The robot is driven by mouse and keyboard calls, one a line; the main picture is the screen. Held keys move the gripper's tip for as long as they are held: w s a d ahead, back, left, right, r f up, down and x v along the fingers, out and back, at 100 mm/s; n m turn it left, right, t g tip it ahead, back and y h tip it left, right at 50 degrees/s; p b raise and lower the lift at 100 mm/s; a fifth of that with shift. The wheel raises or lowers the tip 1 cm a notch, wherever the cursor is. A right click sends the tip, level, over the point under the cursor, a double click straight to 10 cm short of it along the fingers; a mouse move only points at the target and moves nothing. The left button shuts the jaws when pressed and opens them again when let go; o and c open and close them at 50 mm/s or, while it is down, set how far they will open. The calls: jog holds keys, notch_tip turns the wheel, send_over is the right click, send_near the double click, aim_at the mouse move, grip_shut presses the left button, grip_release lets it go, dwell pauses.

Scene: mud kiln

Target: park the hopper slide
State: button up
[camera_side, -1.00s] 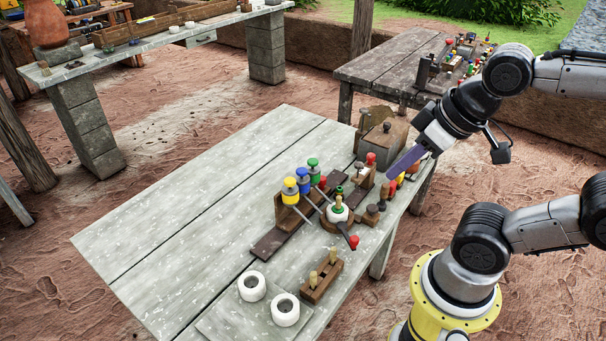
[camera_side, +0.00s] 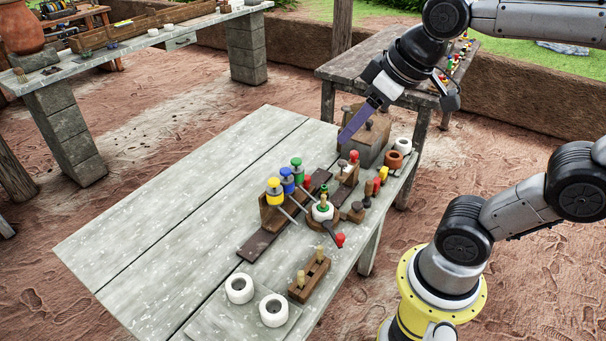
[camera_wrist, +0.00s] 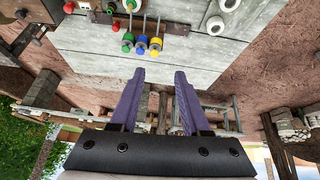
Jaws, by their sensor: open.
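I cannot tell for sure which part is the hopper slide. A rack beside it carries yellow (camera_side: 275,187), blue (camera_side: 287,178) and green (camera_side: 297,164) knobs, also visible in the wrist view.
A pegged wooden block (camera_side: 309,279) and two white rings (camera_side: 239,289) lie nearer the front. Brown (camera_side: 394,160) and white (camera_side: 403,145) rings stand at right. The table's left half is clear.

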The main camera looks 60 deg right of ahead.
jog(key=w+d+g, duration=0.1)
jog(key=w+d, duration=0.2)
jog(key=w, duration=0.6)
jog(key=m+g, duration=0.3)
jog(key=g, duration=0.2)
send_over(306, 177)
notch_tip(306, 177, down, 19)
notch_tip(306, 177, down, 13)
jog(key=shift+f, duration=0.2)
grip_shut()
